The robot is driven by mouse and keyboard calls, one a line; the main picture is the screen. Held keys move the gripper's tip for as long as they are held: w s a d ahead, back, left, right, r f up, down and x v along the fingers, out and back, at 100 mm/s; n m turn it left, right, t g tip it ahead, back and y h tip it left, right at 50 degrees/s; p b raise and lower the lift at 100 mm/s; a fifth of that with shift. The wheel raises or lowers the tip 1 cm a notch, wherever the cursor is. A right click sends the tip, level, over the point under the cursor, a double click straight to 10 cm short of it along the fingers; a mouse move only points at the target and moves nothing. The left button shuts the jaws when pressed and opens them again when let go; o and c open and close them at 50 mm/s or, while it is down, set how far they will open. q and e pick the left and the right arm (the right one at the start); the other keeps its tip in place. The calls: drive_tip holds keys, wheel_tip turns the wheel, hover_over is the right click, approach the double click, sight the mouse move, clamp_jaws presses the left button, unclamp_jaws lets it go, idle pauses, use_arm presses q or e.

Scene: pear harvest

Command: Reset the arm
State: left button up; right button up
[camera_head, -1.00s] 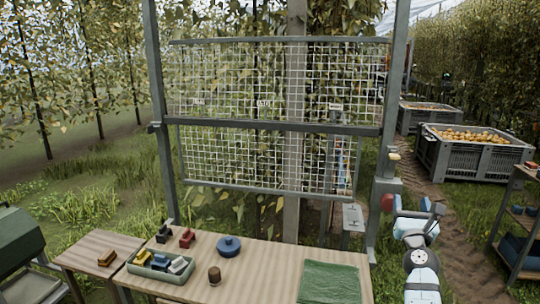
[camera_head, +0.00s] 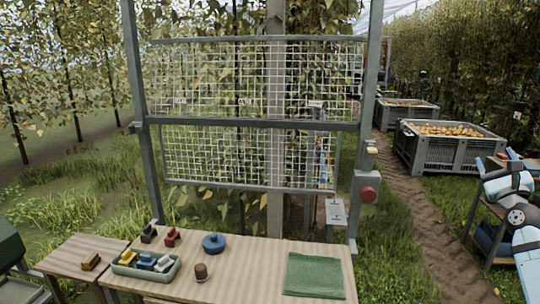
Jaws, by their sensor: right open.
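My right arm with its white and blue links stands at the right edge of the head view. My right gripper (camera_head: 506,170) is open, raised in front of a dark shelf, with nothing seen between its fingers. It is well to the right of the table and apart from the red button (camera_head: 368,194) on the post. My left arm and gripper are not in view.
A wire mesh frame (camera_head: 250,124) stands behind. Grey crates (camera_head: 425,153) of pears are further back.

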drive_tip(key=s+d+r+n, duration=0.2)
drive_tip(key=d+r, duration=0.1)
drive_tip(key=r, duration=0.1)
drive_tip(key=s+a+f+n+g+y, duration=0.2)
drive_tip(key=a+f+n, duration=0.45)
drive_tip(key=f, duration=0.45)
drive_tip(key=s+a+f+n+g+y, duration=0.25)
drive_tip(key=a+f+n, duration=0.35)
drive_tip(key=f, duration=0.6)
drive_tip(key=s+a+f+n+g+y, duration=0.25)
drive_tip(key=a+f+n, duration=0.25)
drive_tip(key=f+n, duration=0.45)
drive_tip(key=s+a+f+n+g, duration=0.2)
drive_tip(key=s+a+f+n, duration=0.25)
drive_tip(key=s+f, duration=0.4)
drive_tip(key=s+a+f+n+g+y, duration=0.1)
drive_tip(key=s+a+f+n+g, duration=0.1)
drive_tip(key=s+a+f+n, duration=0.45)
drive_tip(key=s+a+f+n+g, duration=0.2)
drive_tip(key=s+f+n+g, duration=0.15)
drive_tip(key=s+f, duration=0.65)
drive_tip(key=s+a+r+m+t, duration=0.1)
drive_tip(key=a+r+m+t, duration=0.2)
drive_tip(key=a, duration=1)
wheel_tip(320, 180, up, 7)
drive_tip(key=m+p, duration=0.1)
drive_tip(key=p, duration=0.6)
drive_tip(key=shift+s+a+f+m+g, duration=0.15)
drive_tip(key=shift+a+m+g, duration=0.2)
drive_tip(key=shift+g, duration=0.1)
